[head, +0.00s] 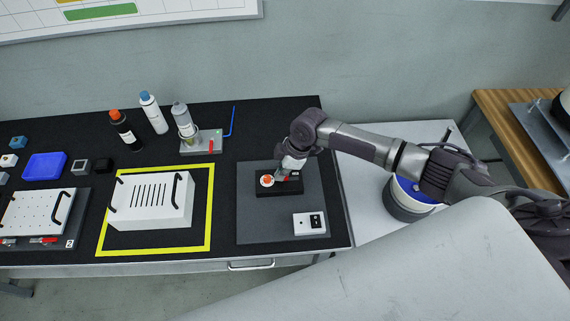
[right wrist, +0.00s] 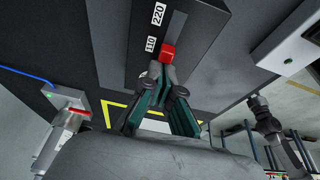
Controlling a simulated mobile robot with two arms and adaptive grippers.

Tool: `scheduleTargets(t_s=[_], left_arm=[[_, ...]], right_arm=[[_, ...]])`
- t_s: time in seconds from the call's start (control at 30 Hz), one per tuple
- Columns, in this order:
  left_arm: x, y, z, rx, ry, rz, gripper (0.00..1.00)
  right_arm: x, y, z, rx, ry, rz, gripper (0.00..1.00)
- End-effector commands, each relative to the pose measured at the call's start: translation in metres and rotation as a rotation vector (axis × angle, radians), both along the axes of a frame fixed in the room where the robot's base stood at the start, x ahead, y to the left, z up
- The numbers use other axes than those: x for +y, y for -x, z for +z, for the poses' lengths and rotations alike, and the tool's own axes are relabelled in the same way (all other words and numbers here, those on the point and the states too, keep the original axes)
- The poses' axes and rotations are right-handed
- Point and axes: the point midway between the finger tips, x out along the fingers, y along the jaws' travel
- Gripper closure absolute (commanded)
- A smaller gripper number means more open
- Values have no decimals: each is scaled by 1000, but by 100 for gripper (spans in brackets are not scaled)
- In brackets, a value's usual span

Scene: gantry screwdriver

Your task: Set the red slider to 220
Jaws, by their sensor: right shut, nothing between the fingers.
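The red slider (right wrist: 168,51) sits on the dark face of a black box (right wrist: 174,20), beside the printed label "110" (right wrist: 151,45). The label "220" (right wrist: 158,13) is farther up in the right wrist view. My right gripper (right wrist: 168,78) is shut and empty, its fingertips right by the slider; I cannot tell if they touch it. In the head view the black box (head: 268,191) lies on a grey mat, with an orange-red round knob (head: 267,180) on it. My right gripper (head: 282,173) partly covers the box there. My left gripper is out of view.
A white two-part switch box (head: 309,224) stands on the grey mat (head: 255,229) in front of the black box. A white slotted case (head: 150,203) stands inside a yellow frame (head: 209,210) to the left. Bottles (head: 154,113) stand at the back.

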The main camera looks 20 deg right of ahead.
Motion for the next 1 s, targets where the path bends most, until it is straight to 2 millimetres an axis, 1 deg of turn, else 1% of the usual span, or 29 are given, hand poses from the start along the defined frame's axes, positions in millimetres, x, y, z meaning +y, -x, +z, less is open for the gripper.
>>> scheduleTargets(t_s=[0.1, 0.4, 0.47, 0.7, 1.0], left_arm=[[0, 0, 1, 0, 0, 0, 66], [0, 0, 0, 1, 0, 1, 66], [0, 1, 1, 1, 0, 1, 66], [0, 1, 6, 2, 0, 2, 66], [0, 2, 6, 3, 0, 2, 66]], right_arm=[[1, 0, -4, 0, 1, 1, 100], [0, 0, -4, -1, 0, 0, 100], [-3, 1, -4, 1, 1, -1, 100], [-34, 9, -3, 0, 2, -2, 100], [-36, 9, -4, 1, 4, -1, 100]])
